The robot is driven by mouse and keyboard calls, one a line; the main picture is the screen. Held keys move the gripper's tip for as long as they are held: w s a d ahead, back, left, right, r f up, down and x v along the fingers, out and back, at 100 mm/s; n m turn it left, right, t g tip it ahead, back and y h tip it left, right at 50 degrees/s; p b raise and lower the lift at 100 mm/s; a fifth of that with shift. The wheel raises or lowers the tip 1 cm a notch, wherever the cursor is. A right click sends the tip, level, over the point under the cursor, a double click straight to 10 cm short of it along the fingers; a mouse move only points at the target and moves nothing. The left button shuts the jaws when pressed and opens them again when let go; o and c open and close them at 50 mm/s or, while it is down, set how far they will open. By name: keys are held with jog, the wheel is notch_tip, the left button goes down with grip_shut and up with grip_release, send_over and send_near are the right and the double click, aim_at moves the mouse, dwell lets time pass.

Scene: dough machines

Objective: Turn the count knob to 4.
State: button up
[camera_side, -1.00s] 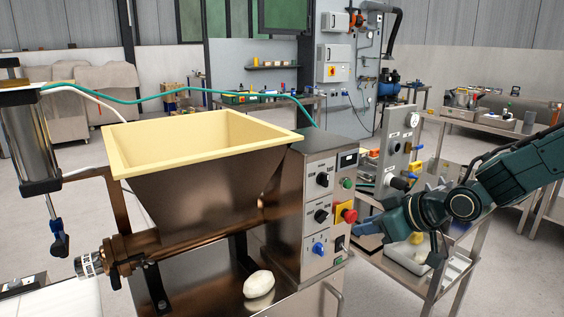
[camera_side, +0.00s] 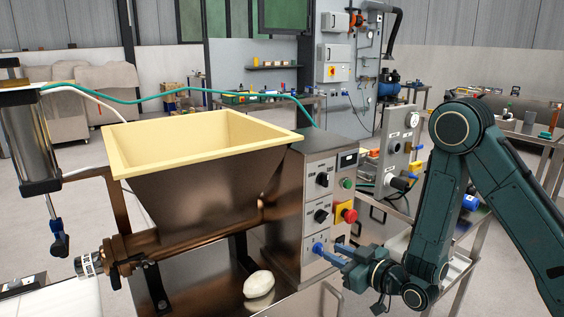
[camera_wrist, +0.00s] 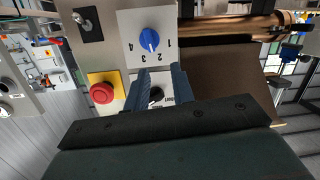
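The count knob (camera_wrist: 149,40) is a round blue knob on a pale plate with upside-down digits around it in the wrist view. A white pointer line shows on it; I cannot tell which digit it marks. In the side view the blue knob (camera_side: 318,247) is low on the steel control panel. My gripper (camera_wrist: 160,69) is open, its two blue fingers apart with nothing between them. The fingertips lie just short of the knob in the wrist view. In the side view my gripper (camera_side: 329,252) is close in front of the knob; contact is unclear.
A red emergency button (camera_wrist: 102,93) on yellow sits beside the fingers. A black knob (camera_wrist: 155,96) shows between them, and a toggle switch (camera_wrist: 87,22) is near the count knob. A dough piece (camera_side: 258,284) lies on the metal surface below the panel.

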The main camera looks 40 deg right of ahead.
jog(key=shift+s+d+f+t+h, duration=0.25)
jog(key=shift+s+f+t, duration=0.35)
jog(key=shift+f, duration=0.35)
jog(key=shift+s+d+f+t+h, duration=0.2)
jog(key=shift+s+f+t, duration=0.2)
jog(key=shift+s+f, duration=0.45)
jog(key=shift+w+f, duration=0.1)
jog(key=shift+w, duration=0.3)
jog(key=w, duration=0.6)
jog(key=shift+w, duration=0.1)
grip_shut()
jog(key=m, duration=0.7)
jog(key=shift+m, duration=0.4)
jog(key=shift+c, duration=0.2)
grip_release()
